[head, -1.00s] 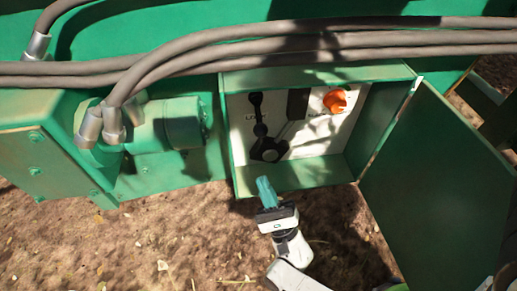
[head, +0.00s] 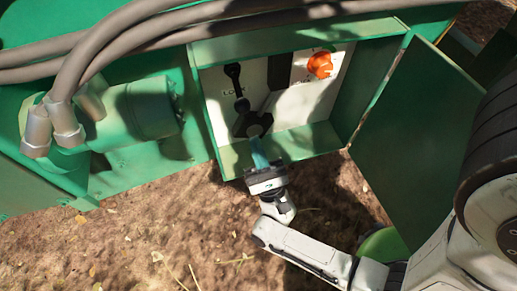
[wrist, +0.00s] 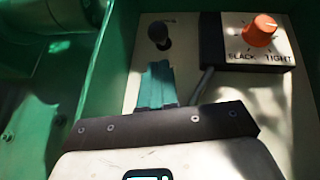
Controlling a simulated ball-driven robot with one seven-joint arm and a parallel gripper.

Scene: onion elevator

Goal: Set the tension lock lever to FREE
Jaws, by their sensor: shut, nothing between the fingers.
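The tension lock lever (head: 238,95) is black with a round knob at its upper end and a dark pivot base (head: 254,124) low on the white panel. It points up the panel, beside a "LOCK" label; no FREE label is readable. In the wrist view the lever's knob (wrist: 158,34) stands beyond my fingertips. My gripper (head: 258,146) is shut and empty, its teal fingers reaching over the box's lower wall near the pivot base. The fingers (wrist: 157,82) hide the lower lever in the wrist view, so contact cannot be told.
An orange knob (head: 320,64) sits on a dark block right of the lever, labelled "SLACK" and "TIGHT" in the wrist view. Green box walls (head: 375,65) surround the panel, and an open green door (head: 415,125) stands at right. Thick hoses (head: 150,45) run above.

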